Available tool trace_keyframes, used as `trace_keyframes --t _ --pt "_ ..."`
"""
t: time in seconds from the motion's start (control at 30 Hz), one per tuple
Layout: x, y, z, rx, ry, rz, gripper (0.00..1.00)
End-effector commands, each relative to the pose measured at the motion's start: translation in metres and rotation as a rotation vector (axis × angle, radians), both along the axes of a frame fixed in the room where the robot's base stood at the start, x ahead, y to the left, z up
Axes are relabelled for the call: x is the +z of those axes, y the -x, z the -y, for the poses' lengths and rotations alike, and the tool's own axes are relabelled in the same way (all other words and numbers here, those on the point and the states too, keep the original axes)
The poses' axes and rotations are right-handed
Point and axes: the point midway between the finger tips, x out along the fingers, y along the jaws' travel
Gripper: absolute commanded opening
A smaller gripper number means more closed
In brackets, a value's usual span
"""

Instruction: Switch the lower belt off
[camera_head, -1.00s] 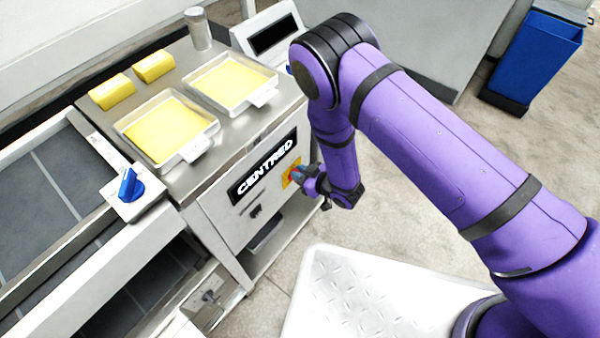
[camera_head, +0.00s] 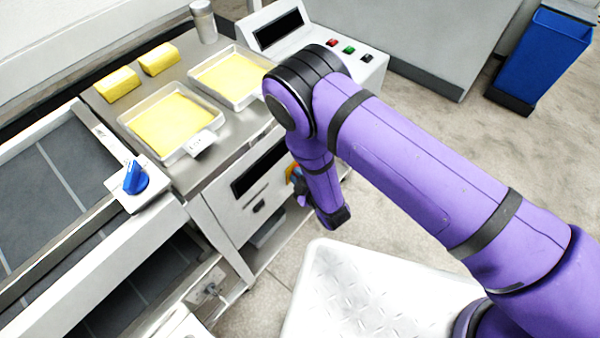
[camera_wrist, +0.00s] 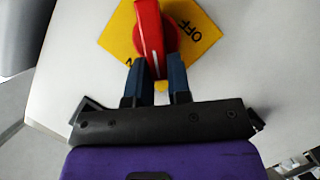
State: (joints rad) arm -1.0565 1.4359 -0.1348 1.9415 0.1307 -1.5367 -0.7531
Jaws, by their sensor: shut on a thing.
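A red rotary switch (camera_wrist: 151,30) sits on a yellow plate (camera_wrist: 118,33) on a pale panel in the wrist view. "OFF" is printed to the right of the switch; a letter at the lower left is mostly hidden by a finger. The red handle stands roughly upright in that view. My gripper (camera_wrist: 156,68) is shut on the lower end of the handle, one dark finger on each side. In the head view my gripper (camera_head: 298,188) is at the machine's front, and the yellow plate (camera_head: 291,172) is mostly hidden by my arm.
A blue knob (camera_head: 135,178) stands on the belt frame at left. Trays with yellow slabs (camera_head: 171,125) lie on the machine top. A dark blank display (camera_head: 262,170) is on its front. A console (camera_head: 345,58) has coloured buttons. A white ridged platform (camera_head: 375,290) is in front.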

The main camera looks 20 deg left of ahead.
Motion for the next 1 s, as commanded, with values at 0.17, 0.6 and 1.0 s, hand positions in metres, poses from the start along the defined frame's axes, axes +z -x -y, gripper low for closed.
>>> trace_keyframes --t 0.17,0.6,1.0 --pt "-0.005 0.004 -0.002 0.004 0.063 0.157 0.0" --pt "-0.016 0.007 -0.004 0.003 0.202 0.493 0.0" --pt "-0.02 0.007 -0.003 0.001 0.261 0.635 0.0"
